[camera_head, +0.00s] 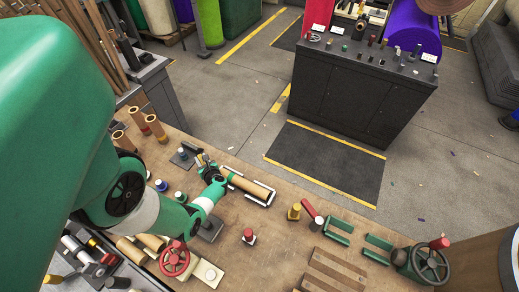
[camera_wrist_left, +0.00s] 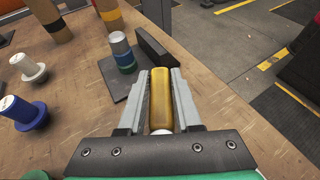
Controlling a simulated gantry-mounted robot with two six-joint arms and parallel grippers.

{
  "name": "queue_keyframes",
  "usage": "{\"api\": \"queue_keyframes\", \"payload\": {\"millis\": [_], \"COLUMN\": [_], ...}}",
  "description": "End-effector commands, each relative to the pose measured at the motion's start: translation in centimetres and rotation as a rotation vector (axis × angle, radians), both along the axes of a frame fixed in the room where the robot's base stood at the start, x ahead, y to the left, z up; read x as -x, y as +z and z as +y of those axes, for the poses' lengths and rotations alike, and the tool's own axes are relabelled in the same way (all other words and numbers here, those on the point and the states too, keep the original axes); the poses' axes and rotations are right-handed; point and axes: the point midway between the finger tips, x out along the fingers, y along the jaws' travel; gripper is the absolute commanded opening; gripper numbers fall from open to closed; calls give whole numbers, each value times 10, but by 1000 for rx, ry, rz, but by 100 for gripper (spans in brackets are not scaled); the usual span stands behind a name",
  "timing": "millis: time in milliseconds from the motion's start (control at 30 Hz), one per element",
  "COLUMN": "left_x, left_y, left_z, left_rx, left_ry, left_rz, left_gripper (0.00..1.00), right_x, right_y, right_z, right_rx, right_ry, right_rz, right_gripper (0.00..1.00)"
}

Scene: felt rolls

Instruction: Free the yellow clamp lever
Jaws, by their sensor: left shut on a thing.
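My left gripper (camera_wrist_left: 160,105) is shut on the yellow clamp lever (camera_wrist_left: 161,98), which lies lengthwise between the two grey fingers in the left wrist view. A white rounded part shows at the lever's near end. In the head view my left gripper (camera_head: 205,161) is over the wooden bench, just left of a cardboard tube in a white cradle. The lever is mostly hidden there by the gripper. A dark plate (camera_wrist_left: 119,92) with a banded post (camera_wrist_left: 122,52) and a black upright block (camera_wrist_left: 154,52) is just beyond the fingertips. My right gripper is not in view.
The cardboard tube (camera_head: 247,186) lies in its white cradle close to the gripper. White and blue spools (camera_wrist_left: 30,115) stand at left in the wrist view. A yellow knob (camera_head: 294,210) and red-topped peg (camera_head: 248,235) stand farther right. Bare bench lies between them.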

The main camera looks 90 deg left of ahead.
Motion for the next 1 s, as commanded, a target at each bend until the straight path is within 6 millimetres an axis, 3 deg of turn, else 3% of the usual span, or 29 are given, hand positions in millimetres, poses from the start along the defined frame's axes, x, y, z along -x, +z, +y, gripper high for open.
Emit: {"api": "queue_keyframes", "payload": {"millis": [33, 200, 567, 1000], "left_x": [2, 1, -3, -43], "left_y": [1, 1, 4, 38], "left_z": [0, 0, -4, -76], "left_rx": [-4, -3, -2, -2], "left_ry": [8, 6, 1, -5], "left_rz": [0, 1, -1, 0], "left_gripper": [34, 62, 62, 62], "right_x": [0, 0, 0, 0], "right_y": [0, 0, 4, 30], "right_z": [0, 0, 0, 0], "right_rx": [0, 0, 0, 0], "right_ry": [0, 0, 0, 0], "right_rz": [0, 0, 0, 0], "right_gripper": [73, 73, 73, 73]}}
